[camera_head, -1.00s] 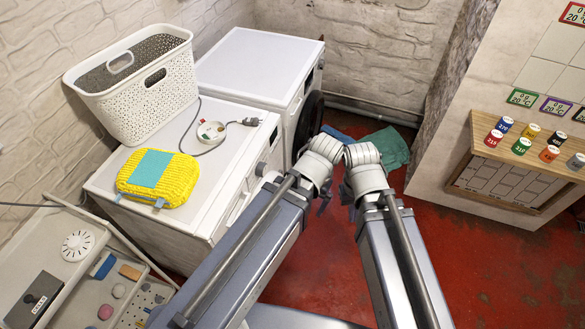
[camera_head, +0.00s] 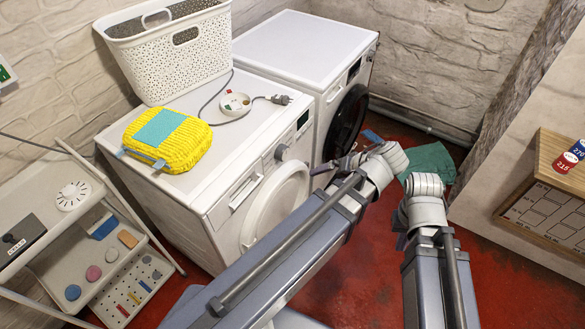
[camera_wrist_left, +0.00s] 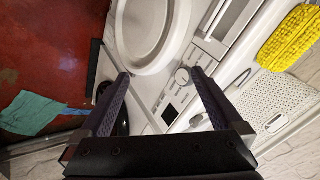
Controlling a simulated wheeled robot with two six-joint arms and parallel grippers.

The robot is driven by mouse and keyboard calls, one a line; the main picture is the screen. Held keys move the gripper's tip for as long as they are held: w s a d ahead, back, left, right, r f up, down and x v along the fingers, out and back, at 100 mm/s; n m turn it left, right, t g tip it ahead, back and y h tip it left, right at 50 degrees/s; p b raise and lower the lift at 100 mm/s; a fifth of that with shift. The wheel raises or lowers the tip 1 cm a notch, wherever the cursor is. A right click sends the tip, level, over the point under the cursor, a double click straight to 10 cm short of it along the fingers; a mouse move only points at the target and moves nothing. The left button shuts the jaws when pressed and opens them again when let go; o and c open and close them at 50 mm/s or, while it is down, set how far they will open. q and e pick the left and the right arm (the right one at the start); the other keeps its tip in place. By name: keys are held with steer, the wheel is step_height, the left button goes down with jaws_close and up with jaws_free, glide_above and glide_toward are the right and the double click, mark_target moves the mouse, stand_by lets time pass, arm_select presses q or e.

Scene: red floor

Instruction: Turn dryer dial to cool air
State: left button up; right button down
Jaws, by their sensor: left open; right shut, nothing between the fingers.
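The near white machine (camera_head: 225,205) has a round white door and a small round dial (camera_head: 281,152) on its front panel, beside a dark display. I cannot tell from its looks whether it or the far white machine (camera_head: 300,50), with a black door, is the dryer. My left gripper (camera_head: 338,164) is open and empty, in front of the machines and right of the dial. In the left wrist view the dial (camera_wrist_left: 182,76) shows between the open fingers (camera_wrist_left: 160,73), beyond them and apart. Its setting is too small to read. My right gripper (camera_head: 401,240) is shut and empty over the floor, its fingers mostly hidden.
A yellow knitted bundle (camera_head: 185,150), a white basket (camera_head: 165,65) and a corded round device (camera_head: 235,103) sit on the near machine. A shelf cart (camera_head: 60,235) stands left. A green cloth (camera_head: 430,162) lies on the red floor. A wall board (camera_head: 550,200) is right.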

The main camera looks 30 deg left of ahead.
mark_target(286, 155)
arm_select(q)
steer(key=w+a+f+n+t+y+b, duration=0.1)
steer(key=w+a+f+n+y+b, duration=0.6)
steer(key=b, duration=1.8)
steer(key=a+f+n+y, duration=0.3)
steer(key=n, duration=0.3)
steer(key=shift+w+a+n, duration=0.3)
steer(key=shift+w, duration=0.1)
steer(key=a, duration=0.5)
steer(key=w+a, duration=0.1)
steer(key=a, duration=0.1)
steer(key=shift+a+f, duration=0.1)
steer(key=shift+a, duration=0.3)
steer(key=c, duration=1.4)
steer(key=shift+m, duration=0.4)
